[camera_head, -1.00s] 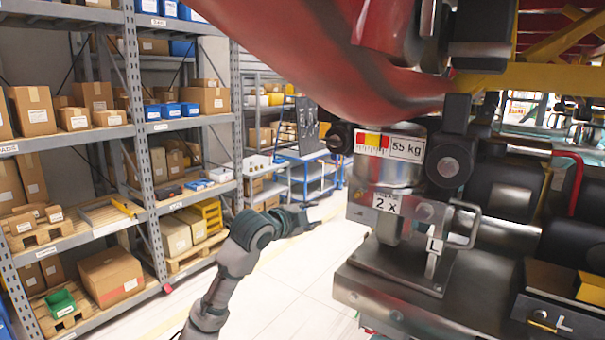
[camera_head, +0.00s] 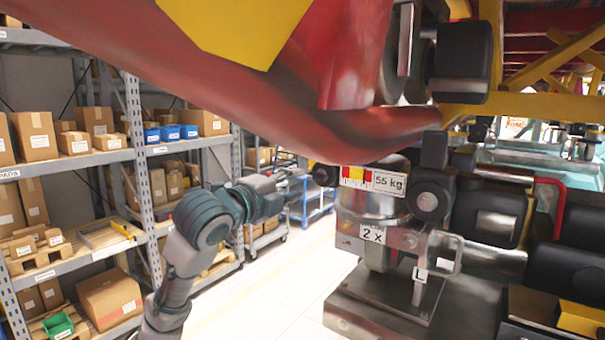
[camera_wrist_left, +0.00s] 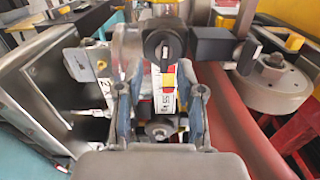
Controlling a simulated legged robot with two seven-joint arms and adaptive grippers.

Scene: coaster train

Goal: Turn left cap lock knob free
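The left cap lock knob appears to be the small dark round knob (camera_head: 325,174) at the left end of the label with yellow and red fields and "55 kg" (camera_head: 389,182). My left gripper (camera_head: 302,178) points at it from the left; in the head view its fingers are small and hard to make out. In the left wrist view the gripper (camera_wrist_left: 161,92) is open, one finger on each side of the dark knob (camera_wrist_left: 160,130) and label. Contact cannot be told. A larger black knob (camera_wrist_left: 165,45) lies beyond the fingertips. My right gripper is not in view.
A red tube (camera_head: 290,90) runs just above the gripper and knob. A metal block with a "2 x" plate (camera_head: 372,234) and a handle (camera_head: 448,252) marked L sit below. Shelves with boxes (camera_head: 110,300) stand left. The floor (camera_head: 265,290) between is clear.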

